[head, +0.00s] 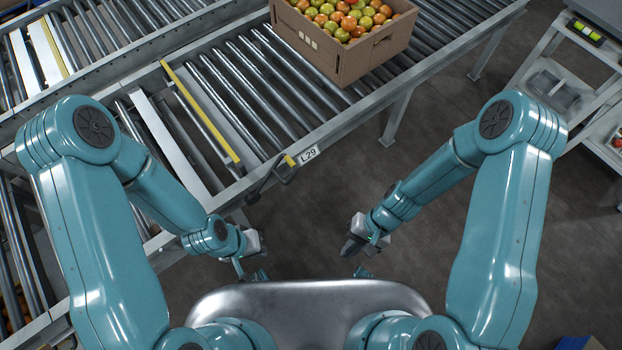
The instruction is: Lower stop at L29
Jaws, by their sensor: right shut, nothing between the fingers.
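The label L29 (309,154) is on the conveyor's near side rail. Beside it, a dark lever (283,173) with a yellow piece at its top sits on the rail's outer side. A yellow stop bar (200,112) runs across the rollers from that rail; I cannot tell for sure whether it stands above them. My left gripper (249,274) is below the lever in the picture, apart from it, and its opening is unclear. My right gripper (355,262) is shut and empty, right of the left one and away from the lever.
A cardboard box (345,52) of red, orange and green tomatoes stands on the rollers up the conveyor, beyond the stop bar. Another yellow bar (54,45) lies across the line at far left. A grey rack (575,95) stands at right. Dark floor between is clear.

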